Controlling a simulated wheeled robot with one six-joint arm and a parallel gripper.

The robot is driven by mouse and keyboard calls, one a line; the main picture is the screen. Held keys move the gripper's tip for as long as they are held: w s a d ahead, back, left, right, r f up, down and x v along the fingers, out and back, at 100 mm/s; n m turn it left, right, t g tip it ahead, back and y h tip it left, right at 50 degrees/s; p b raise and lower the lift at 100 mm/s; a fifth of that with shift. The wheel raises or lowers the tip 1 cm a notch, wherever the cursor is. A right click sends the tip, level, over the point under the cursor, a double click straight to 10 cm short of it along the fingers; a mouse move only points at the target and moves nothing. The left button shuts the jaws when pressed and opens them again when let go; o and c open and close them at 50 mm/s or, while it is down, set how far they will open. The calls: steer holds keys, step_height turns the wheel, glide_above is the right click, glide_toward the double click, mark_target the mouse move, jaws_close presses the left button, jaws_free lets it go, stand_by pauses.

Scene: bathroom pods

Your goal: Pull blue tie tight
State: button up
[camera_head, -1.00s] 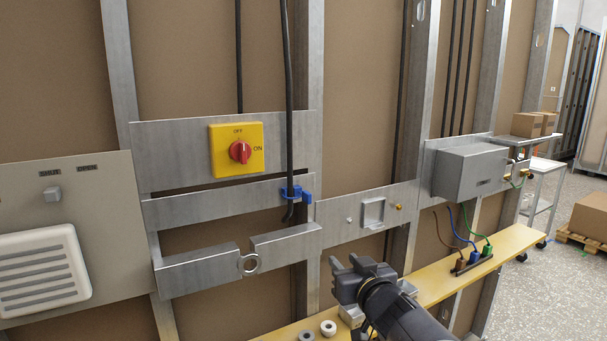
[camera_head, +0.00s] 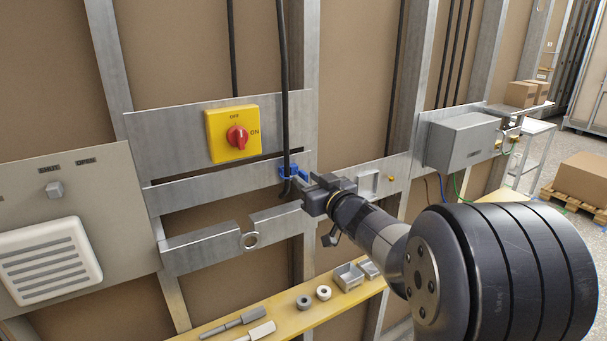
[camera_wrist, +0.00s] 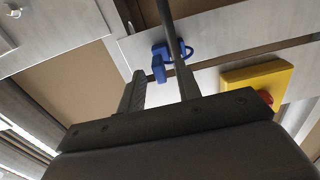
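The blue tie (camera_head: 293,172) loops around the lower end of a black cable (camera_head: 284,85) on a horizontal metal strip. It also shows in the wrist view (camera_wrist: 158,68), with a blocky blue end hanging on the left of the cable there. My gripper (camera_head: 306,188) is just right of and slightly below the tie in the head view. In the wrist view its two fingers (camera_wrist: 160,75) stand apart, with the tie's blue end showing between and beyond their tips. I see no clear contact with the tie.
A yellow switch box (camera_head: 233,133) with a red knob is up and left of the tie. A notched metal bracket (camera_head: 205,246) lies below. A yellow shelf (camera_head: 282,322) holds rings, tools and small metal boxes. A grey box (camera_head: 460,140) is at right.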

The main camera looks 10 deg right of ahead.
steer(key=shift+x, duration=1.35)
jaws_close()
